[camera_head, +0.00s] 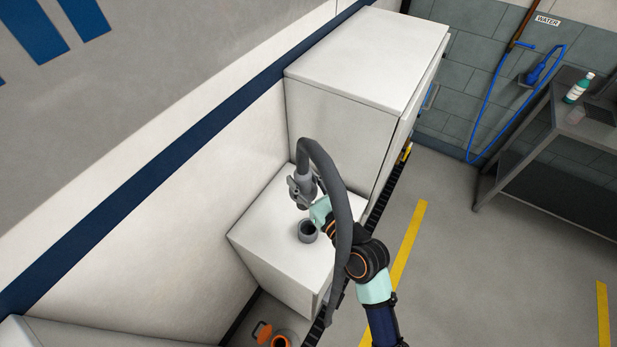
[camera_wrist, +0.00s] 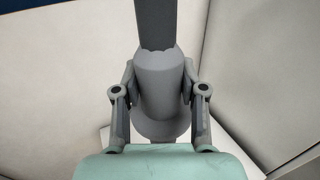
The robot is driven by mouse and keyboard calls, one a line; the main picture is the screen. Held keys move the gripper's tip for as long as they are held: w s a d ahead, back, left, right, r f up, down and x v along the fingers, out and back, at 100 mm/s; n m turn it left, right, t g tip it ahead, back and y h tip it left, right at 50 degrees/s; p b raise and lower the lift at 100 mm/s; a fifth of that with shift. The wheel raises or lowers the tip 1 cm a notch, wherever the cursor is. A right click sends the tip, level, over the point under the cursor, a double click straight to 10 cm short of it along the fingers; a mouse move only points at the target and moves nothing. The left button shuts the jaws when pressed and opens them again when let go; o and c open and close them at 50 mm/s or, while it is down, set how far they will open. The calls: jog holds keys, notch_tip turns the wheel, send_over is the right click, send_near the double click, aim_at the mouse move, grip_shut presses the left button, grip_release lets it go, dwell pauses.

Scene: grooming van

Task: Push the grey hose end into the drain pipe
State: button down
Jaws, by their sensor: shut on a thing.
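The grey hose (camera_head: 341,205) arches up from my gripper (camera_head: 304,188) and hangs down to the right of it. My gripper is shut on the grey hose end (camera_head: 306,178), which looks roughly upright. The drain pipe (camera_head: 308,231) is a short grey upright stub with a dark open mouth on the low white cabinet. In the head view the hose end appears above and apart from this mouth. In the wrist view the hose end (camera_wrist: 163,82) sits between both fingers, with a wider grey rim (camera_wrist: 163,130) below it. The pipe mouth cannot be made out there.
The low white cabinet top (camera_head: 268,222) is otherwise clear. A taller white cabinet (camera_head: 365,58) stands behind it, and the white van wall (camera_head: 170,210) runs along the left. An orange item (camera_head: 262,332) lies on the floor in front. A metal table (camera_head: 560,135) stands at the right.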

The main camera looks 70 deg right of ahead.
jog(key=w+a+f+n+t+y, duration=0.1)
jog(key=w+a+n+t+y, duration=0.15)
jog(key=w+a+y, duration=0.5)
jog(key=w+a+n+t+y, duration=0.15)
jog(key=w+a+n, duration=0.25)
jog(key=w+a, duration=0.7)
jog(key=a+f+n+g+y+b, duration=0.1)
jog(key=a+f+n+y+b, duration=0.15)
jog(key=a+f, duration=0.4)
jog(key=a+f+n+y+b, duration=0.2)
jog(key=a+f+y, duration=0.2)
jog(key=a, duration=0.5)
notch_tip(320, 180, down, 24)
jog(key=s+a+n+g+y+b, duration=0.15)
jog(key=y+b, duration=0.25)
jog(key=b, duration=0.6)
jog(key=s+d+f+b, duration=0.1)
jog(key=s+f+b, duration=0.4)
jog(key=f, duration=0.8)
jog(key=s+d+f+h+b, duration=0.1)
jog(key=s+f+b, duration=0.4)
jog(key=f+b, duration=0.6)
jog(key=s+d+f+h+b, duration=0.1)
jog(key=s+f+b, duration=0.5)
jog(key=f, duration=0.9)
jog(key=shift+m+b, duration=0.35)
jog(key=shift+b, duration=0.8)
jog(key=shift+d+f+t, duration=0.1)
jog(key=shift+f+t, duration=0.15)
jog(key=shift+f, duration=0.05)
